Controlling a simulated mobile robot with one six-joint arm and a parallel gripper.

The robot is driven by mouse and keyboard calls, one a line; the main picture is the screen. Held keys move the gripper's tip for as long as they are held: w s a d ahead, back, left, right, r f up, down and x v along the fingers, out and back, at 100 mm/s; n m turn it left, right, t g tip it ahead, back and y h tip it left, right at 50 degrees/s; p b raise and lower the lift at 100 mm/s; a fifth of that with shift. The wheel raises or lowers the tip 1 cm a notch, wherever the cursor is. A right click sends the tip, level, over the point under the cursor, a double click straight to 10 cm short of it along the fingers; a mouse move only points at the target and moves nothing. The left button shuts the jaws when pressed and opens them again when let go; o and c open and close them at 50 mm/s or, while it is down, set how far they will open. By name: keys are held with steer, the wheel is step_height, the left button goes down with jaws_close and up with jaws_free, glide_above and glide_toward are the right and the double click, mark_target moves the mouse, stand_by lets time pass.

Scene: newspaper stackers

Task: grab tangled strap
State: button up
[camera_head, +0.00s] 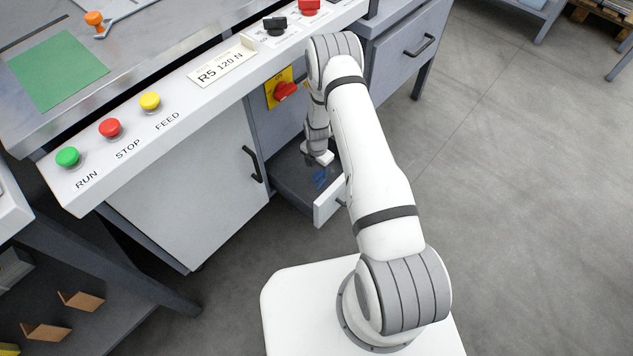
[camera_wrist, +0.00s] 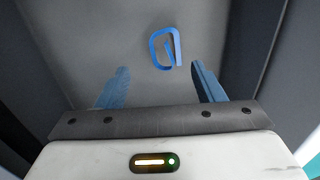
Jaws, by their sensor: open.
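The tangled strap is a blue looped band. It lies on the grey floor of an open drawer. In the wrist view the strap (camera_wrist: 165,48) is near the top middle, beyond my fingertips and apart from them. In the head view my gripper (camera_head: 317,160) is at the drawer, partly hidden by my arm.
Drawer walls (camera_wrist: 274,40) rise on both sides in the wrist view. A control panel with green, red and yellow buttons (camera_head: 109,128) overhangs the cabinet (camera_head: 190,185). A red rotary switch (camera_head: 284,91) sits above the drawer. Open floor (camera_head: 520,190) lies to the right.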

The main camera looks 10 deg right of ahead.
mark_target(319, 176)
steer(key=f, duration=0.2)
steer(key=f+b, duration=0.1)
steer(key=f, duration=0.1)
steer(key=f+b, duration=0.1)
steer(key=f, duration=0.1)
steer(key=shift+s+d+f, duration=0.3)
steer(key=shift+s+f, duration=0.05)
steer(key=shift+r, duration=0.1)
steer(key=c, duration=1.1)
